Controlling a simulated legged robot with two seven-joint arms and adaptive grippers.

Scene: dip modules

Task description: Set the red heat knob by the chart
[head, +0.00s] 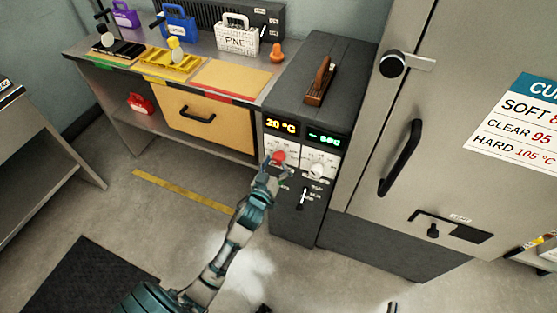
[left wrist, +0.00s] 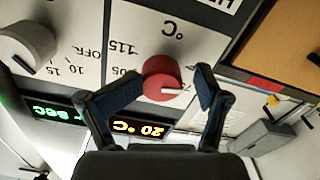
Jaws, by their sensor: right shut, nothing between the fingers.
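The red heat knob (head: 279,157) is on the front panel of the dark cabinet, below a yellow display (head: 281,125) reading 20 °C. My left gripper (head: 277,169) is at the knob. In the left wrist view its fingers (left wrist: 170,88) stand apart on either side of the red knob (left wrist: 162,78), with a small gap showing. The knob's white line points right in that view. The chart (head: 522,125) on the tall grey cabinet reads SOFT, partly cut off, CLEAR 95 and HARD 105 °C. Only a sliver of my right gripper (head: 392,307) shows at the bottom edge.
A white knob (head: 318,171) and a green display (head: 325,138) are right of the red knob, with a lever (head: 303,197) below. A wooden-handled tool (head: 320,82) lies on the cabinet top.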

